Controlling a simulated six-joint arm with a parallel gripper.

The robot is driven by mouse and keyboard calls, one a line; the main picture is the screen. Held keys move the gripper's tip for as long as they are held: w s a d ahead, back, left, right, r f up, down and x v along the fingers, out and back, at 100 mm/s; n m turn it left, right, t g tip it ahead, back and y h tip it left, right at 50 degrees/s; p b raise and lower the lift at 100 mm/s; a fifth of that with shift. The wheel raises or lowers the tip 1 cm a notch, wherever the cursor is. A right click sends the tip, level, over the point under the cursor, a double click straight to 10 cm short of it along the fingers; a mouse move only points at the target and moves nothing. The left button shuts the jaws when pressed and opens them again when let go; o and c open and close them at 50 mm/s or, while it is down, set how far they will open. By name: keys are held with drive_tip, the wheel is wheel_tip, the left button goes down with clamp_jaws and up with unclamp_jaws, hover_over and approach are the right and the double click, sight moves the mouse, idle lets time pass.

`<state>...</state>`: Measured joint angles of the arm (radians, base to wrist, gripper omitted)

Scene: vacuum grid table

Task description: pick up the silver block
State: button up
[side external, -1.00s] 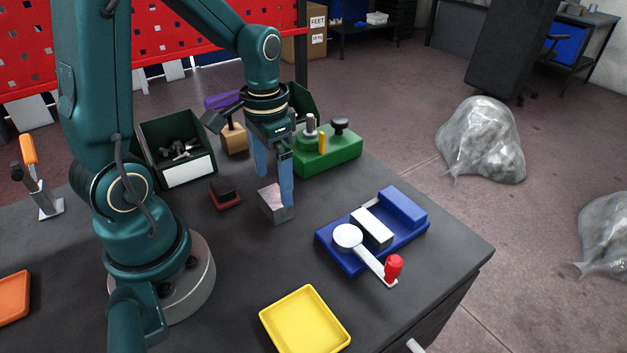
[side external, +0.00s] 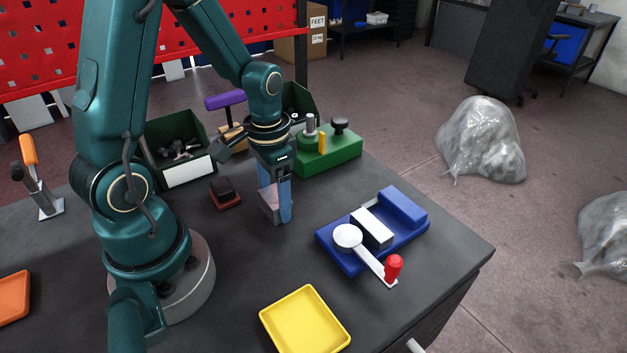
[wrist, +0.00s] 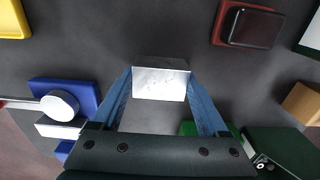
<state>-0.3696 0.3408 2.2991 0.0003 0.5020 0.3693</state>
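The silver block (side external: 269,206) stands on the dark table in the side external view, partly hidden by a finger. In the wrist view the silver block (wrist: 160,82) shows its bright upper face between the two blue fingertips. My gripper (side external: 275,203) points down with one finger on each side of the block. In the wrist view my gripper (wrist: 161,88) looks open around the block, with only narrow gaps at its sides. I see no clear sign of a firm hold, and the block appears to rest on the table.
A blue fixture (side external: 345,257) with a white lever and red knob lies to the right. A yellow tray (side external: 304,322) is in front. A small dark red piece (side external: 226,201) is left of the block. A green fixture (side external: 340,156) and a green bin (side external: 212,157) stand behind.

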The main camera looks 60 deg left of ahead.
drive_tip(key=shift+c, duration=0.8)
drive_tip(key=shift+r, duration=0.1)
